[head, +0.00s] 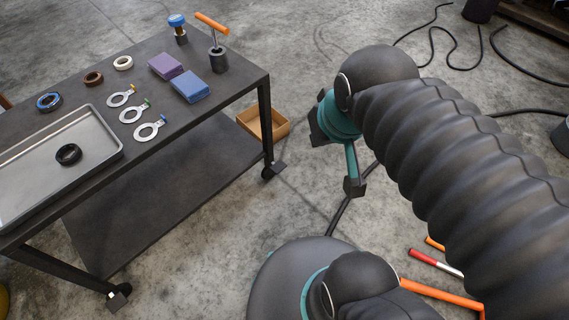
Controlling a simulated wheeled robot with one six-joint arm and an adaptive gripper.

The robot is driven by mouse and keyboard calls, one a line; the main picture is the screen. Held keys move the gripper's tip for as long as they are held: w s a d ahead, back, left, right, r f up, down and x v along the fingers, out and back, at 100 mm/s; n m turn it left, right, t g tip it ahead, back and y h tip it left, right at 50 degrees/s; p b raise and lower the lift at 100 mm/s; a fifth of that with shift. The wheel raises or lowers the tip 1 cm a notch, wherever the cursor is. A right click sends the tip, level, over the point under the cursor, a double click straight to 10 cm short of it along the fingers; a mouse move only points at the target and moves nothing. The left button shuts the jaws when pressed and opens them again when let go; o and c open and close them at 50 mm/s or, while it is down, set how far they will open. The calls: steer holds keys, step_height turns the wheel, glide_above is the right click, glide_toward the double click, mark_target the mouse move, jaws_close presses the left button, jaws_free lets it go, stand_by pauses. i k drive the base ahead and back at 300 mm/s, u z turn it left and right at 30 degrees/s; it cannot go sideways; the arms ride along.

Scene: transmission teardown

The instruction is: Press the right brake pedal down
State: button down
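The right brake pedal (280,167) is a small grey tab on the caster at the foot of the cart's right-hand leg, close to the floor. It sticks out to the right of the wheel. Another pedal (120,291) shows on the caster at the cart's near left leg. My gripper (354,187) hangs from the end of my arm, to the right of the right pedal and apart from it in the picture. A teal link with a dark tip points down. The view does not show whether the fingers are apart. I see nothing held.
The dark two-shelf cart (225,105) carries a metal tray (100,133), rings, purple and blue blocks, and an orange-handled tool (213,25). An open cardboard box (262,124) sits on the floor behind the right leg. Cables and a red-white bar (436,262) lie right.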

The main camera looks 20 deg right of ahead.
mark_target(277, 167)
steer(key=u, duration=1.7)
steer(key=k, duration=0.4)
steer(key=z, duration=1.45)
steer(key=i, duration=0.5)
